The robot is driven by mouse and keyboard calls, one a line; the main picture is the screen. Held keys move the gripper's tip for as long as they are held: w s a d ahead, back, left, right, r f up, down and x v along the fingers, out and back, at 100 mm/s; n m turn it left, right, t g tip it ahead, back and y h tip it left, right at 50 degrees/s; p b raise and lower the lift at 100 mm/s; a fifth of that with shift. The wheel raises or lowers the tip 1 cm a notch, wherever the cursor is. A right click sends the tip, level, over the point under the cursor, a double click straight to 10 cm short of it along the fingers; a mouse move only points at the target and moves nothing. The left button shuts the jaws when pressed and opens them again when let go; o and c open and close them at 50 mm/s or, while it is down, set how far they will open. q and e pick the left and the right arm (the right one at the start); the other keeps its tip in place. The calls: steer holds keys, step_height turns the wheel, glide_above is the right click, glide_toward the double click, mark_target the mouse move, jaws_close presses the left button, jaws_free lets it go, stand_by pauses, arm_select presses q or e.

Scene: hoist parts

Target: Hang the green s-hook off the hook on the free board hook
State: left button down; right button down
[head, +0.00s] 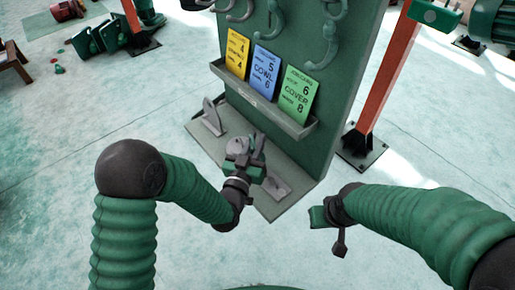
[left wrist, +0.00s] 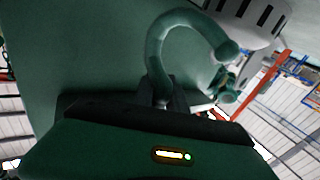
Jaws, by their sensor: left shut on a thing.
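The green s-hook (left wrist: 160,45) rises from between the dark fingers of my left gripper (left wrist: 168,95) in the left wrist view, its curve open to the right. In the head view my left gripper (head: 256,148) is shut low in front of the board (head: 350,65), below the cards; the s-hook is hard to make out there. Pale green hooks (head: 270,22) line the board's top, with another hook (head: 325,48) at the right. The top edge cuts them off, so I cannot tell which board hook is free. My right gripper (head: 332,222) is right of the board's base, its jaws unclear.
A grey tray (head: 262,102) on the board holds a yellow card (head: 237,54), a blue card (head: 266,72) and a green card (head: 299,95). The board stands on a grey base plate (head: 272,208). An orange post (head: 383,75) stands to the right.

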arm_select(q)
steer(key=f, duration=0.3)
steer(key=shift+a+f, duration=0.15)
steer(key=shift+a, duration=0.1)
steer(key=shift+w+d+f, duration=0.1)
steer(key=shift+f, duration=0.15)
steer(key=shift+d, duration=0.2)
steer(key=c, duration=1.3)
jaws_free()
steer(key=shift+c, duration=0.2)
steer(key=shift+a+r, duration=0.1)
